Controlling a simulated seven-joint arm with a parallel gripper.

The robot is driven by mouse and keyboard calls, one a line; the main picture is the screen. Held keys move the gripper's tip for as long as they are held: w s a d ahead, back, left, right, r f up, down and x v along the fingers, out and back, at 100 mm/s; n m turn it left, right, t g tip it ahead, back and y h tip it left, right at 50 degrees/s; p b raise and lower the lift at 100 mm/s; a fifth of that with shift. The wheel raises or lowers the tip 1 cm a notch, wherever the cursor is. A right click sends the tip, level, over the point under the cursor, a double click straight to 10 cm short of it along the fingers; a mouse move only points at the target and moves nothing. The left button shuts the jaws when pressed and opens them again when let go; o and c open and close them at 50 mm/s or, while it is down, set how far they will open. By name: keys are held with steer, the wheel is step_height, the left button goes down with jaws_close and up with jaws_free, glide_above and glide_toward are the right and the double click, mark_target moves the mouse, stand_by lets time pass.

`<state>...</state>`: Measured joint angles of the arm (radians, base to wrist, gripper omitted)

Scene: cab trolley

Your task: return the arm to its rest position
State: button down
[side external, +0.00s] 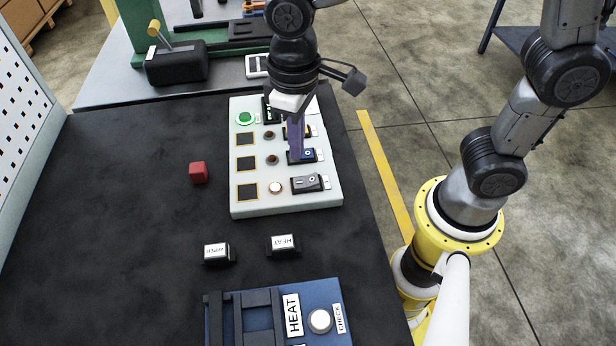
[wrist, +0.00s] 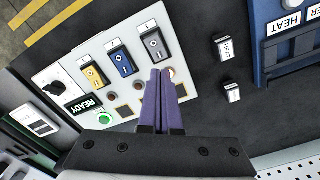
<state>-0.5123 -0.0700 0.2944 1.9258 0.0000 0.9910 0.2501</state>
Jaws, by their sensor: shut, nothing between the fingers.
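My gripper (side external: 297,158) has purple fingers, pressed together with nothing between them. In the side view it points down over the white control panel (side external: 243,206), in front of the switch column. The wrist view also shows the shut fingers (wrist: 160,75), over the panel near the switches. The panel has a yellow switch (wrist: 96,75), a blue switch (wrist: 122,62) and a grey switch (wrist: 154,45). A green button (side external: 245,118) is at its upper left. In the side view my gripper partly hides the yellow and blue switches. I cannot tell whether the fingertips touch the panel.
A red cube (side external: 198,172) lies left of the panel on the black table (side external: 110,200). Two small labelled blocks, (side external: 217,253) and (side external: 283,245), sit in front. A blue HEAT unit (side external: 275,300) is nearest the camera. A black box with a yellow-knobbed lever (side external: 176,62) stands behind.

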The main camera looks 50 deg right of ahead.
steer(key=s+d+r+m+t, duration=0.2)
steer(key=d+r+m+t, duration=0.1)
steer(key=d+r, duration=0.6)
steer(key=s+d+f+t, duration=0.2)
steer(key=s+d, duration=0.4)
steer(key=s, duration=0.3)
steer(key=shift+d+t, duration=0.2)
steer(key=shift+t, duration=0.1)
